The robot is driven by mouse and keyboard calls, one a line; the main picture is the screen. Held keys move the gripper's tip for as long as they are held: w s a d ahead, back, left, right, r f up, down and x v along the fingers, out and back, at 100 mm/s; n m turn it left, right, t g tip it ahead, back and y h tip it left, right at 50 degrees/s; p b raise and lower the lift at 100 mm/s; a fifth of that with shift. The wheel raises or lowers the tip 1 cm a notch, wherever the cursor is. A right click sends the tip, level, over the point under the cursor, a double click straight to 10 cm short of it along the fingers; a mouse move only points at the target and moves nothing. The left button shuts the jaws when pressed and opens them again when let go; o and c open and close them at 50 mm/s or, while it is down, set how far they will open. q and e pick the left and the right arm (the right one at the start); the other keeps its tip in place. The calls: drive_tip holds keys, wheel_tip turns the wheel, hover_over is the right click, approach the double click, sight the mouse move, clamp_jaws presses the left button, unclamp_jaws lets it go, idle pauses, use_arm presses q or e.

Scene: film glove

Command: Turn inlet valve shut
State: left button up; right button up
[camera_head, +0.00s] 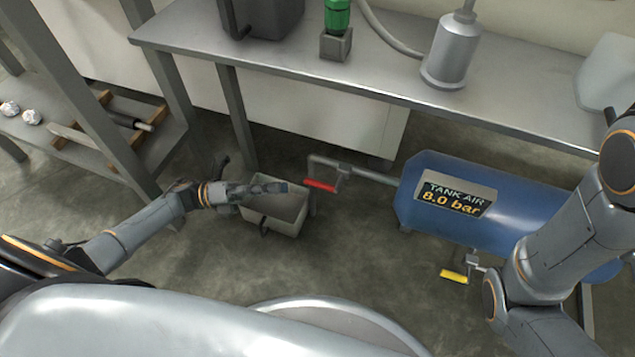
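A blue tank (520,197) lies under the bench at the right, with a sign (455,197) reading "TANK AIR 8.0 bar". A pipe leaves its left end and carries a valve with a red lever (320,186). A second valve with a yellow lever (454,276) sits low in front of the tank. Neither lever has a readable label for inlet. My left gripper (280,188) points right, over a grey bin, its tip a little left of the red lever with a visible gap. Its finger opening is unclear. My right arm crosses in front of the tank; its gripper is out of view.
A grey bin (288,224) stands on the floor below my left gripper. The metal bench (390,62) overhangs the pipe and tank, with a leg (238,118) behind the bin. A shelf (165,150) stands at left. Floor between bin and yellow lever is clear.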

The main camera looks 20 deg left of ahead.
sight(317, 182)
use_arm(q)
drive_tip(key=b+x, duration=0.2)
drive_tip(key=x, duration=0.8)
clamp_jaws()
